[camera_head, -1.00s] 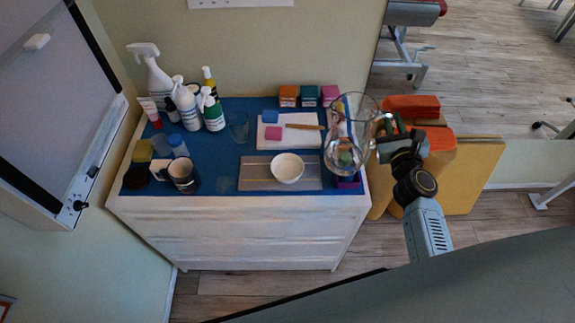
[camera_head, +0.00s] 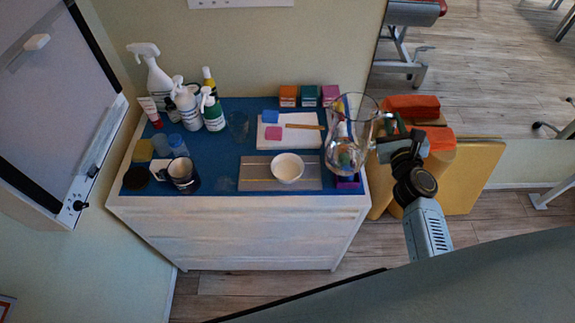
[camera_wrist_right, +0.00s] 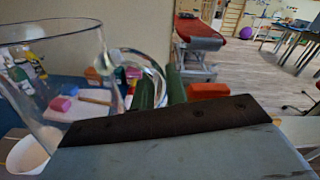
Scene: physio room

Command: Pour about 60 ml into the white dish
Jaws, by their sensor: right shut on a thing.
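The white dish (camera_head: 287,168) stands upright on a grey striped mat (camera_head: 253,182) on the blue dresser top. It also shows at the lower left of the right wrist view (camera_wrist_right: 27,155). A clear glass pitcher (camera_head: 352,127) with clear liquid in its lower part is right of the dish, near the dresser's right end. My right gripper (camera_head: 383,140) is shut on the pitcher's handle, on its right side. The pitcher also shows at the left of the right wrist view (camera_wrist_right: 82,75), close to upright there. I cannot tell whether its base touches the dresser. My left gripper is out of view.
A notepad (camera_head: 300,140) with a pencil and pink and blue blocks lies behind the dish. Small boxes (camera_head: 309,96) stand at the back.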

